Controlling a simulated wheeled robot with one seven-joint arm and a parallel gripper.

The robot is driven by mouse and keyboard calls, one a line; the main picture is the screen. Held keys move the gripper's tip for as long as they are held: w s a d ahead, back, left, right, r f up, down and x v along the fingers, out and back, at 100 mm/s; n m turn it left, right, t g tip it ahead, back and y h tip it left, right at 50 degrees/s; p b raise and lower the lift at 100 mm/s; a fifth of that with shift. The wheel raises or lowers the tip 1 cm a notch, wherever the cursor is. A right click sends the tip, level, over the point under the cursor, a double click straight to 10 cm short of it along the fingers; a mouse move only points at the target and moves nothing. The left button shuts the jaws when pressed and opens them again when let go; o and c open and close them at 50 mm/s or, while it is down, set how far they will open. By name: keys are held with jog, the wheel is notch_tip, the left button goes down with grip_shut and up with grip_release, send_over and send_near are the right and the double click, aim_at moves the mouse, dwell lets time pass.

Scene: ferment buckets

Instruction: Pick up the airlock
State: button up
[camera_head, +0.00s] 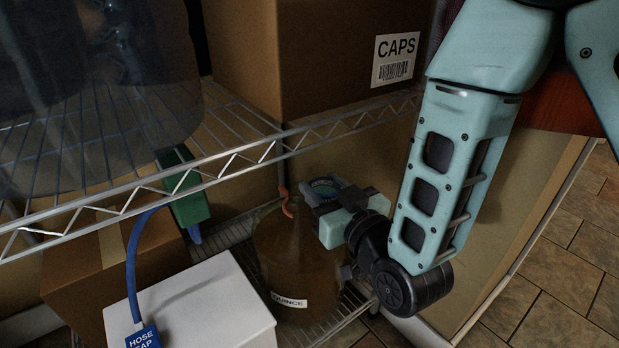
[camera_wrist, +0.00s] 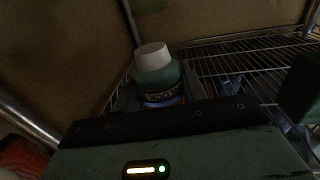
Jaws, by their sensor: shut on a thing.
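The airlock (camera_wrist: 154,72) shows in the wrist view as a small teal body with a white cap and a dark lettered band, between my fingers. My gripper (camera_head: 330,190) is shut on it. In the head view the airlock is mostly hidden by the gripper; a bluish rounded part (camera_head: 322,184) shows at the fingertips. The gripper is at the upper right of a brown jug (camera_head: 293,262) labelled QUINCE, on the lower wire shelf. I cannot tell whether the airlock still touches the jug.
The upper shelf edge (camera_head: 150,187) crosses above, carrying a CAPS box (camera_head: 300,60). An orange hook (camera_head: 287,202) is beside the gripper.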

jog(key=shift+s+d+r+p, duration=0.15)
jog(key=shift+s+r+p, duration=0.2)
jog(key=shift+p, duration=2.3)
jog(key=p+v, duration=0.1)
jog(key=p, duration=0.3)
jog(key=shift+s+d, duration=0.15)
jog(key=shift+s, duration=0.15)
jog(key=shift+s+f, duration=0.3)
jog(key=shift+f, duration=0.05)
jog(key=shift+p+v, duration=0.5)
jog(key=shift+v, duration=0.7)
jog(key=p, duration=1.1)
send_near(330, 197)
jog(key=v, duration=1)
jog(key=shift+d, duration=0.15)
jog(key=shift+w, duration=0.2)
